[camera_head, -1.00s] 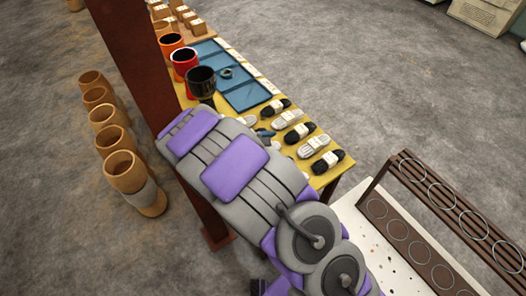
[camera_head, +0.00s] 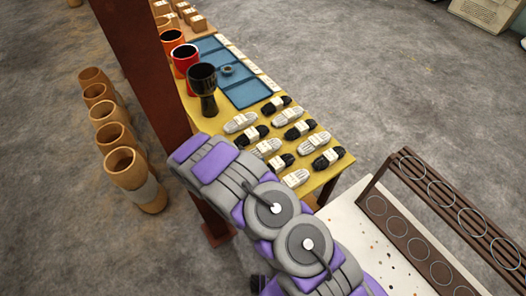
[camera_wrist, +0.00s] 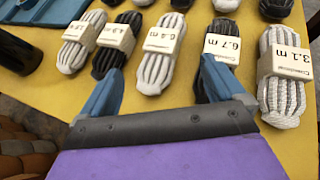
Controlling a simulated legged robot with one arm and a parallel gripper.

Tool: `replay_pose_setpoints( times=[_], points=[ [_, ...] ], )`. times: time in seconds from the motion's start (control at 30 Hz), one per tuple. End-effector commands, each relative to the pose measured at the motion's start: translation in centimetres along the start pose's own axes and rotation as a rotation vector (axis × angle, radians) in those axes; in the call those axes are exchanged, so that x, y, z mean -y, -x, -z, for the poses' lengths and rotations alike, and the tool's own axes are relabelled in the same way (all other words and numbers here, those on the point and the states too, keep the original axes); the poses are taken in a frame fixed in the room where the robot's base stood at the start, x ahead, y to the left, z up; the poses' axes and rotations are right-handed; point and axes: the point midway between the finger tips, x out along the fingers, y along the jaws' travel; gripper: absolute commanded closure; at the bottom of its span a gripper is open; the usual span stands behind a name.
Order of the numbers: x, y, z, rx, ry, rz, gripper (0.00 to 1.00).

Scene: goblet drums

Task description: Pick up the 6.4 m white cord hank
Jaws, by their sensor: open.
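In the wrist view the white cord hank with a 6.4 m label band (camera_wrist: 158,66) lies on the yellow tabletop, in a row of hanks. In the head view it appears to be the middle white hank of the near row (camera_head: 266,147). My gripper (camera_wrist: 161,68) is open, its two blue fingers on either side of the picture's middle. The 6.4 m hank lies between and beyond the fingertips; I cannot tell the height gap. The right finger overlaps the dark 6.7 m hank (camera_wrist: 220,60). In the head view my gripper is hidden behind my arm.
The white 3.1 m hank (camera_wrist: 283,75) lies right, and black (camera_wrist: 115,45) and white (camera_wrist: 80,42) hanks left. A black goblet drum (camera_head: 202,85) and blue tray (camera_head: 247,92) stand farther along the table. A dark rack (camera_head: 420,230) is at right.

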Motion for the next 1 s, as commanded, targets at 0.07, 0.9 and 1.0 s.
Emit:
replay_pose_setpoints(
  times=[0.07,0.9,1.0],
  points=[
    [0.2,-1.6,0.2,-0.002,-0.001,0.005,0.04],
    [-0.1,-9.1,0.1,0.001,0.002,0.002,0.04],
    [-0.2,-9.2,0.0,0.001,0.002,0.002,0.04]
  ],
)
